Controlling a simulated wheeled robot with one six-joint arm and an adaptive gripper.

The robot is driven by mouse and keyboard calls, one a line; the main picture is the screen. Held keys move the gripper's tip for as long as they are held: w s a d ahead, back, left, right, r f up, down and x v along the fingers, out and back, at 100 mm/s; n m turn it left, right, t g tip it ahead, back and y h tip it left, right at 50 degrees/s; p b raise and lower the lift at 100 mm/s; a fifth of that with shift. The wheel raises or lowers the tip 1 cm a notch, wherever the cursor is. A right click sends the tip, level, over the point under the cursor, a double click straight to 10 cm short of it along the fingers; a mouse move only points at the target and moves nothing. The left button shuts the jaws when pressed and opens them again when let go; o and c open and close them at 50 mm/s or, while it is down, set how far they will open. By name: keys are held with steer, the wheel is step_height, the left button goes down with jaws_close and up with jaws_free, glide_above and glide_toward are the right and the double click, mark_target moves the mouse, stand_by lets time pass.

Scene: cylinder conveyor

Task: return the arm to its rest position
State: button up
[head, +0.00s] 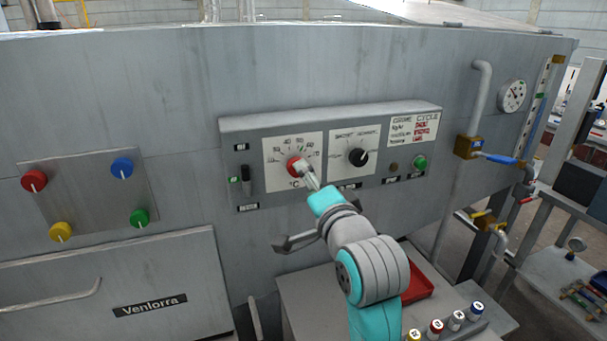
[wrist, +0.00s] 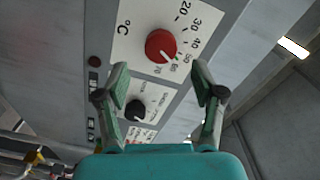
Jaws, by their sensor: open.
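My gripper (head: 306,172) is at the end of my raised arm, in front of the control panel (head: 225,135) in the head view. In the wrist view my gripper (wrist: 160,82) is open, with its two fingers apart and nothing between the tips. The red temperature knob (wrist: 161,46) lies just beyond the fingertips there. The same red knob (head: 297,166) shows beside the fingertips in the head view, partly covered. I cannot tell whether the fingers touch it. The black knob (wrist: 134,110) shows between the fingers in the wrist view.
A black dial (head: 357,157) and a green button (head: 420,162) sit to the right on the panel. Pipes with a blue-handled valve (head: 500,158) stand at the right. A drawer handle (head: 50,298) projects at the lower left.

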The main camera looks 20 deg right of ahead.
steer(key=shift+s, duration=0.7)
steer(key=s+f+n+g, duration=0.1)
steer(key=s+f+n, duration=0.1)
steer(key=s+f, duration=0.55)
steer(key=s+f+n, duration=0.2)
steer(key=s+f, duration=0.2)
steer(key=f, duration=0.7)
steer(key=s+f+n+g, duration=0.1)
steer(key=s+f+n, duration=0.2)
steer(key=s+f, duration=0.5)
steer(key=s+f+n, duration=0.3)
steer(key=s, duration=1)
steer(key=s+f+n+g, duration=0.1)
steer(key=s+f+n, duration=0.2)
steer(key=s, duration=1)
steer(key=shift+s+a+f, duration=0.15)
steer(key=shift+s+f, duration=0.05)
steer(key=shift+f, duration=0.25)
